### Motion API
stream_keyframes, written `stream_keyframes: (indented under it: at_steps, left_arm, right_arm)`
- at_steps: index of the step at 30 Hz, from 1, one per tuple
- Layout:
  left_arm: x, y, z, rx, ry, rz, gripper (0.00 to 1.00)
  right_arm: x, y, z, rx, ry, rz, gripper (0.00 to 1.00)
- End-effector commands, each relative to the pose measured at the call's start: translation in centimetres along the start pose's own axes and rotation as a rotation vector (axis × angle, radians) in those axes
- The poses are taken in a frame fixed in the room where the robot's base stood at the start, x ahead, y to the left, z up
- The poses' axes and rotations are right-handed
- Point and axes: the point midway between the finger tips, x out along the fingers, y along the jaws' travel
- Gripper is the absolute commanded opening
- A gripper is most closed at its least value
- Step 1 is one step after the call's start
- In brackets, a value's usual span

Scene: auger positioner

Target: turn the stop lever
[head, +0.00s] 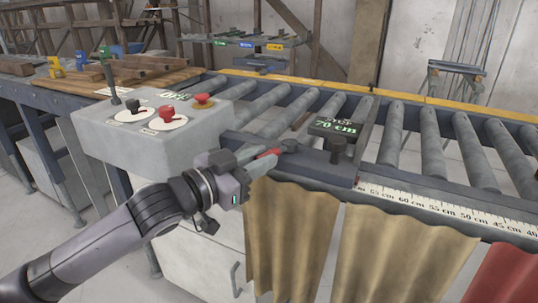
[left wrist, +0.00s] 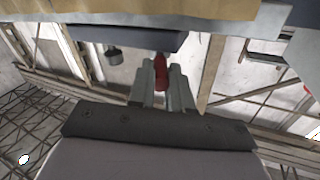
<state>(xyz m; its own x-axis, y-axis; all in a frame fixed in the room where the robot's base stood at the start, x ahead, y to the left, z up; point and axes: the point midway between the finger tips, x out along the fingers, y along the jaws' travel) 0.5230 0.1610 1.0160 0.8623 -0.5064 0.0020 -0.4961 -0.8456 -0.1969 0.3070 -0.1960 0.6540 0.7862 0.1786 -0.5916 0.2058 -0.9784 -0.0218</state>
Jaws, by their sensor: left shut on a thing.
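The stop lever (head: 268,153) shows as a red grip joined to a grey pivot piece (head: 288,146) on the front rail of the roller conveyor. My left gripper (head: 260,162) is at the red grip, its fingers shut on it. In the left wrist view the red grip (left wrist: 161,68) lies between the two grey fingers (left wrist: 162,88); the fingers hide part of it. Right of the lever, a dark stop block (head: 335,128) reads "STOP 70 cm", with a black knob (head: 338,148) in front. My right gripper is not in view.
Tan curtains (head: 300,240) hang below.

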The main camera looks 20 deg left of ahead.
Motion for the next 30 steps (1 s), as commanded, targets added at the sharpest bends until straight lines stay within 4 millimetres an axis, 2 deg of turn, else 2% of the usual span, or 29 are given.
stream_keyframes:
  at_steps: [3, 14, 15, 17, 26, 30]
  left_arm:
    - [-0.6, -0.7, 0.2, 0.001, -0.003, 0.009, 0.0]
    - [-0.7, -0.8, 0.2, -0.004, 0.001, 0.016, 0.0]
    - [-0.7, -0.8, 0.2, -0.004, 0.001, 0.016, 0.25]
    - [-0.7, -0.8, 0.2, -0.004, 0.001, 0.016, 0.44]
    - [-0.8, -0.8, 0.2, -0.003, 0.002, 0.016, 0.44]
    - [-1.6, -0.8, 0.3, -0.002, 0.001, 0.014, 0.44]
  right_arm:
    - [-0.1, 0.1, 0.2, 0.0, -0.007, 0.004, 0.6]
    - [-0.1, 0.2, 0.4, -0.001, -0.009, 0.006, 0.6]
    - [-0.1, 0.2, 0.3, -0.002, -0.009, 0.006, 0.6]
    - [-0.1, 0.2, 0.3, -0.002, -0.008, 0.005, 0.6]
    - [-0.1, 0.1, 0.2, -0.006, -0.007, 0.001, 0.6]
    - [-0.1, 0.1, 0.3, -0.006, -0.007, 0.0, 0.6]
